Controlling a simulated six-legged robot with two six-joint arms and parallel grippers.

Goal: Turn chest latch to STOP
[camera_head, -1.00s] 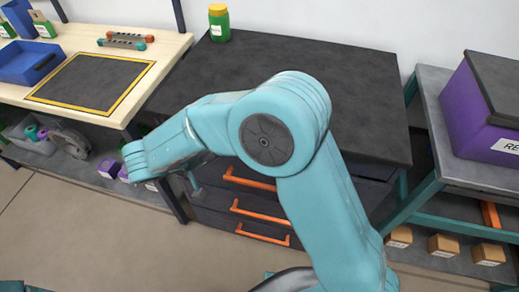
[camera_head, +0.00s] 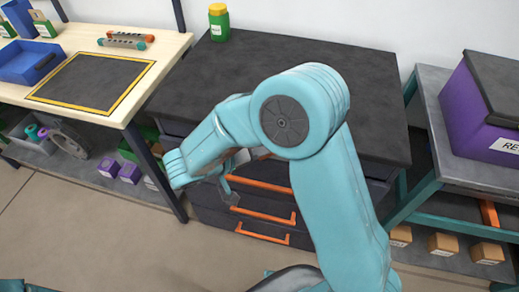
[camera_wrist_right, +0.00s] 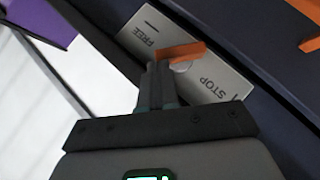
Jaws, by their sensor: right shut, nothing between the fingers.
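The chest latch is an orange lever (camera_wrist_right: 188,51) on a silver plate (camera_wrist_right: 190,78) in the right wrist view. The plate is marked FREE at its upper left and STOP at its lower right. The lever lies across the plate between the two words, over a round pale pivot. My right gripper (camera_wrist_right: 156,66) is shut and empty, its fingertips close beside the lever's left end; I cannot tell if they touch. In the head view my right gripper (camera_head: 231,190) is by the chest's drawer front, and the latch is hidden there. My left gripper is not in view.
The dark chest (camera_head: 365,115) has orange drawer handles (camera_head: 262,212). A green jar (camera_head: 219,22) stands on its back left corner. A wooden workbench (camera_head: 150,65) is at left. A shelf (camera_head: 432,110) with a purple box (camera_head: 480,115) is at right.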

